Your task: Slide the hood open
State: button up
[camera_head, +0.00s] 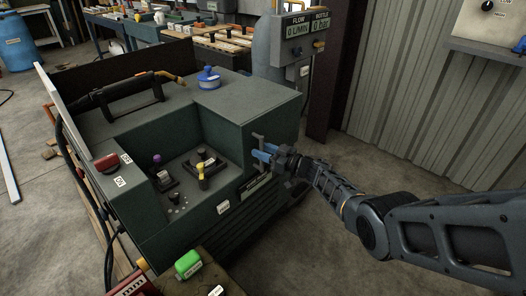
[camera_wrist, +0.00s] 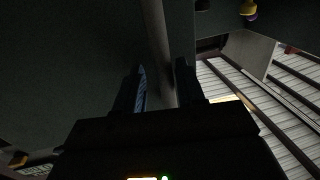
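A dark green machine housing (camera_head: 250,98) fills the middle of the head view. I cannot tell which part of it is the sliding hood. A small grey bar handle (camera_head: 258,137) sticks out from its right-hand face. My gripper (camera_head: 262,155) has blue fingers and is at this handle. In the wrist view my gripper (camera_wrist: 162,78) has its two fingers apart, with a pale grey bar (camera_wrist: 158,35) running between them. The right finger is close to the bar; a gap shows on the left finger's side. Contact is too dark to tell.
The housing's recess holds small knobs, one with a yellow top (camera_head: 202,172). A blue-capped item (camera_head: 208,78) and a black handle (camera_head: 130,92) are on top. A green block (camera_head: 187,264) lies in front. Floor at right is clear.

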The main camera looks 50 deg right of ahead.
jog(key=s+d+p, duration=0.1)
jog(key=s+p, duration=0.1)
jog(key=s, duration=0.5)
jog(key=shift+s+d, duration=0.25)
dwell(0.3)
jog(key=s+a+f+m+t+h, duration=0.1)
jog(key=s+a, duration=0.2)
jog(key=a, duration=0.7)
jog(key=s+a+f+m+t+h, duration=0.1)
jog(key=s+a, duration=0.3)
jog(key=a, duration=0.6)
jog(key=s+a+r+m+h, duration=0.2)
jog(key=s+a+r+h, duration=0.15)
jog(key=s+a, duration=0.9)
jog(key=s+r+n+g+y, duration=0.1)
jog(key=s+r+g, duration=0.1)
jog(key=s+r, duration=0.6)
jog(key=s+r+g+y, duration=0.1)
jog(key=s+r+g, duration=0.1)
jog(key=s+r, duration=0.7)
jog(key=s, duration=0.6)
jog(key=shift+a+r+n+g, duration=0.2)
jog(key=shift+a+n+g, duration=0.1)
jog(key=shift+n+g, duration=0.1)
